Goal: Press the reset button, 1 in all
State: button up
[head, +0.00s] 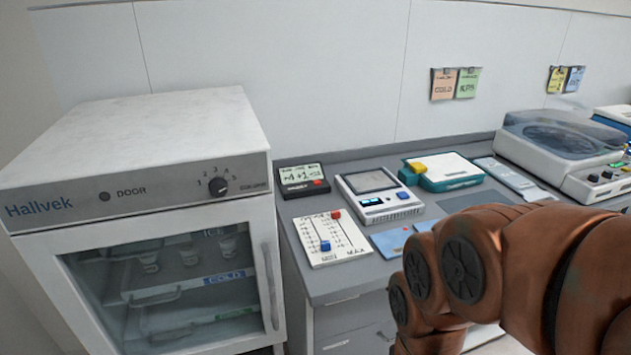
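A small dark display unit (302,179) stands on the grey counter, to the right of the white fridge. It has a pale screen with digits and a small red button (318,183) at its lower right. No label reading "reset" is legible, so I cannot tell for sure whether this is the reset button. My copper arm fills the lower right of the head view and hides part of the counter. My gripper is not in view.
The fridge (140,130) has a dial and a closed glass door. On the counter (345,288) are a white slider panel (306,240) with red and blue knobs, a device with a screen (371,181), a teal-white box (450,175) and a centrifuge-like machine (535,163).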

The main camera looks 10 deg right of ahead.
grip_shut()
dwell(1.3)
